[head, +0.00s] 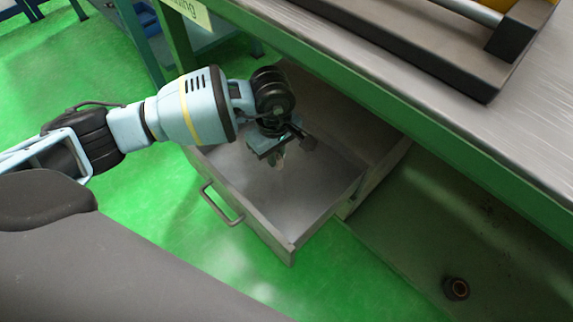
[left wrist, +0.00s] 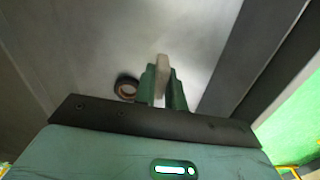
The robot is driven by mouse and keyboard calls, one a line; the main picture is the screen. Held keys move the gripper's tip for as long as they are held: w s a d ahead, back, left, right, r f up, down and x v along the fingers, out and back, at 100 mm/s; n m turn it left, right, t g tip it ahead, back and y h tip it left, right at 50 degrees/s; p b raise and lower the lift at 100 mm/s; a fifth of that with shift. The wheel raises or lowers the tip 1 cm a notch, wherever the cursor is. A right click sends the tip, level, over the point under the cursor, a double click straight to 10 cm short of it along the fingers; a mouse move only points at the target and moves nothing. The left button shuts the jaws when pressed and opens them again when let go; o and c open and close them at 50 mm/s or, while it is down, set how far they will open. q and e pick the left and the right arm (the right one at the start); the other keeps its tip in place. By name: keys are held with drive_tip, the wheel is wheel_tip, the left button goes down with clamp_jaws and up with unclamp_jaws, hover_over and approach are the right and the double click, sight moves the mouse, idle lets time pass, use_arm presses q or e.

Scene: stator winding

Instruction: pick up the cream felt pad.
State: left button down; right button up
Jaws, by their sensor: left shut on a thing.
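My left gripper (head: 279,158) reaches down into the open drawer. In the left wrist view, its two green fingers (left wrist: 163,92) are shut on the cream felt pad (left wrist: 162,66), a small pale block whose end sticks out past the fingertips. In the head view the pad is too small to make out clearly. The gap between the pad and the drawer floor cannot be judged. My right gripper is not in view.
The open grey drawer (head: 291,250) has a bar handle (head: 222,207) on its front. A dark ring (left wrist: 126,88) lies in it beside the fingers. The green-edged bench (head: 440,130) overhangs the drawer's back.

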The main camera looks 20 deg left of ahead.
use_arm(q)
drive_tip(key=w+a, duration=0.5)
drive_tip(key=a, duration=0.9)
drive_tip(key=shift+w+a, duration=0.15)
drive_tip(key=shift+a, duration=0.15)
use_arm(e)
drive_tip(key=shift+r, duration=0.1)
